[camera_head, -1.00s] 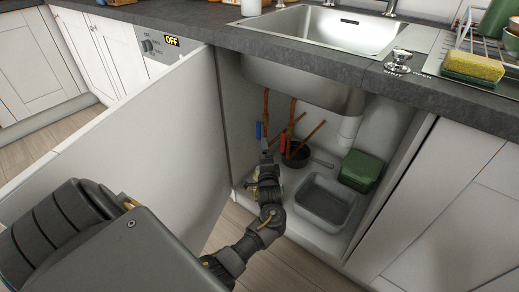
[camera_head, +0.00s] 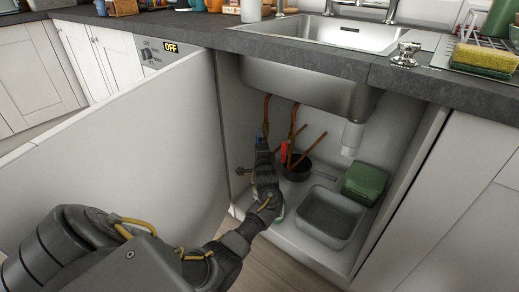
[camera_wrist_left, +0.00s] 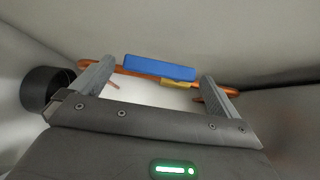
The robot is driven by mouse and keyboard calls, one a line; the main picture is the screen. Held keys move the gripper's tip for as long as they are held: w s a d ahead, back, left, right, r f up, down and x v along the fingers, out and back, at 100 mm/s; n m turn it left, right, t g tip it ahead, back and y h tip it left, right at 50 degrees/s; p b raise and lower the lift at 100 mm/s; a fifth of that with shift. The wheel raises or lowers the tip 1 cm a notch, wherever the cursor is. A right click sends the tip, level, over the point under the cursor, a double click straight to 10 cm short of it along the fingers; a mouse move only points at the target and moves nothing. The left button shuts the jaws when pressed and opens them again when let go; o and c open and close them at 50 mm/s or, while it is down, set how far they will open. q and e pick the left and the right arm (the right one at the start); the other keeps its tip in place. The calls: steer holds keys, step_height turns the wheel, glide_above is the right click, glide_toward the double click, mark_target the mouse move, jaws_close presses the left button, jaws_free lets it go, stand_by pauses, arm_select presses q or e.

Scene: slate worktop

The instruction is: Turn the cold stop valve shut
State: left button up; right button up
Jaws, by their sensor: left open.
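The cold stop valve has a blue lever (camera_wrist_left: 160,68) lying nearly level across the wrist view, with a brass body (camera_wrist_left: 175,83) on an orange-brown copper pipe (camera_wrist_left: 130,73). In the head view only a sliver of the blue lever shows, just above my left gripper (camera_head: 262,147), which hides the rest. My left gripper is open inside the sink cupboard. In the wrist view its two fingers stand on either side of the lever, with gaps at both ends; whether they touch it is not clear. My right gripper is not in view.
A red lever (camera_head: 284,152) on another copper pipe is close to the right of my gripper. The open white door (camera_head: 130,140) is left; the sink bowl (camera_head: 300,85) hangs above.

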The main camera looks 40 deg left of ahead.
arm_select(q)
steer(key=shift+w+a, duration=0.35)
steer(key=shift+a, duration=0.05)
